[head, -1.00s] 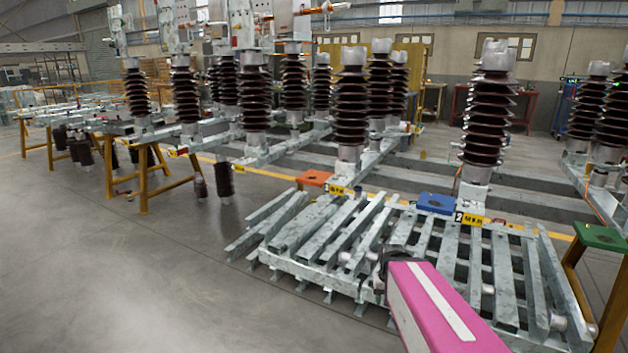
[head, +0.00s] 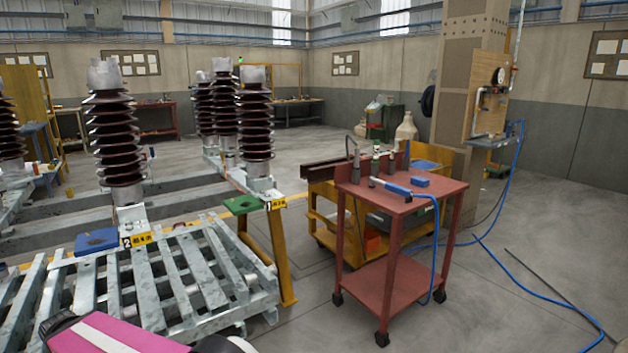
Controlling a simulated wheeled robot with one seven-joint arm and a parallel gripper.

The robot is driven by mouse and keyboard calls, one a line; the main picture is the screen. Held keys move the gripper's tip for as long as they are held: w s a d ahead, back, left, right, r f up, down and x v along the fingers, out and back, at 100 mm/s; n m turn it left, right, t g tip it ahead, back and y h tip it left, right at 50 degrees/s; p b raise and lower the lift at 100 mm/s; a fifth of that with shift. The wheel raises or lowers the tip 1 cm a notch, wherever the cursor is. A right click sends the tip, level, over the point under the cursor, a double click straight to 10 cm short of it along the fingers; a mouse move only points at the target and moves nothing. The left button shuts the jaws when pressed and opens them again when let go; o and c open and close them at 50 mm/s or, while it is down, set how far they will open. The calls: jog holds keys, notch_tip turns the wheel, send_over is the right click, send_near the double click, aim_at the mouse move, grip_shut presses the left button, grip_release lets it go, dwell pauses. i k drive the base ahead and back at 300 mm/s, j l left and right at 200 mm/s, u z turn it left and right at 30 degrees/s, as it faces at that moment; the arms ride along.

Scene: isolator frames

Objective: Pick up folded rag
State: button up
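No item is plainly recognisable as a folded rag. A small blue item (head: 420,182) lies on the red cart. I cannot tell whether any of these is cloth. A pink arm link of mine with a white stripe shows at the bottom left. My gripper is not in view.
The red wheeled cart (head: 400,205) holds several tools and a blue hose runs from it across the floor. A yellow cart (head: 330,215) stands behind it. Slatted metal frames (head: 160,280) and dark ribbed insulators (head: 118,150) fill the left. Floor is open at the right.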

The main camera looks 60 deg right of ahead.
aim_at(416, 181)
jog(key=z, duration=3.05)
jog(key=i+l, duration=0.15)
jog(key=i+l+u, duration=0.1)
jog(key=l, duration=0.3)
